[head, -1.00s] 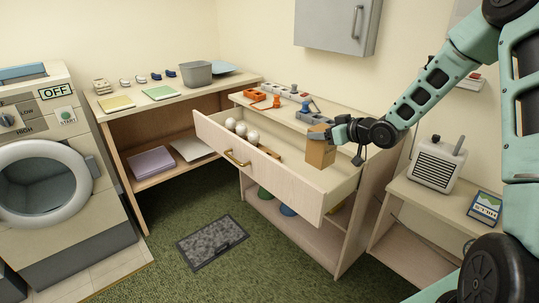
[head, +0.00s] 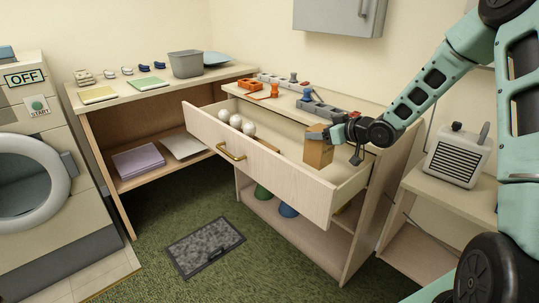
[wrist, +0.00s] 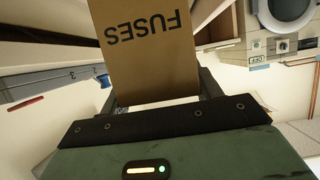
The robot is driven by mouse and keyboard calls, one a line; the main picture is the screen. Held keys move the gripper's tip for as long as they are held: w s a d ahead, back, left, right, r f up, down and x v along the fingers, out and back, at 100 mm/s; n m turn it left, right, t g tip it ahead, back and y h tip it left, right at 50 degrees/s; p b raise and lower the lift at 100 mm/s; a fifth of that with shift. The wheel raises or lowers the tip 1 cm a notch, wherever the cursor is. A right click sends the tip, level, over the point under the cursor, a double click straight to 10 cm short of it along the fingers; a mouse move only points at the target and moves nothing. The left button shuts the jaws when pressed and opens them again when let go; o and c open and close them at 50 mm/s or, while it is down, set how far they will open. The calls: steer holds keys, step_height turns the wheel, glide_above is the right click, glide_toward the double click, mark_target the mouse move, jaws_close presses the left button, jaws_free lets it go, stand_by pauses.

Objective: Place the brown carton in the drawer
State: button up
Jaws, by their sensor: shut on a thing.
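The brown carton (head: 318,148) is upright over the right part of the open drawer (head: 262,176). My gripper (head: 333,134) is shut on its upper part, coming from the right. In the wrist view the carton (wrist: 150,45) sits between the fingers of my gripper (wrist: 158,98), with "FUSES" on its face. I cannot tell whether its base touches the drawer floor. The drawer is pulled out from the cabinet, and several white balls (head: 236,121) and a brown strip (head: 266,145) lie in its left part.
Orange and grey items (head: 272,88) stand on the cabinet top behind the drawer. A side shelf (head: 455,194) with a heater-like box (head: 459,155) is on the right. A washing machine (head: 40,190) is on the left. Green floor (head: 230,285) lies open in front.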

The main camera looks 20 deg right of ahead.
mark_target(318, 160)
step_height(318, 160, down, 10)
steer(key=shift+f+b, duration=0.2)
steer(key=shift+b, duration=0.35)
steer(key=shift+f, duration=0.2)
steer(key=o, duration=1.3)
steer(key=shift+r, duration=0.1)
steer(key=shift+r, duration=0.15)
steer(key=v, duration=1.2)
steer(key=shift+w+p, duration=0.1)
steer(key=shift+p, duration=0.2)
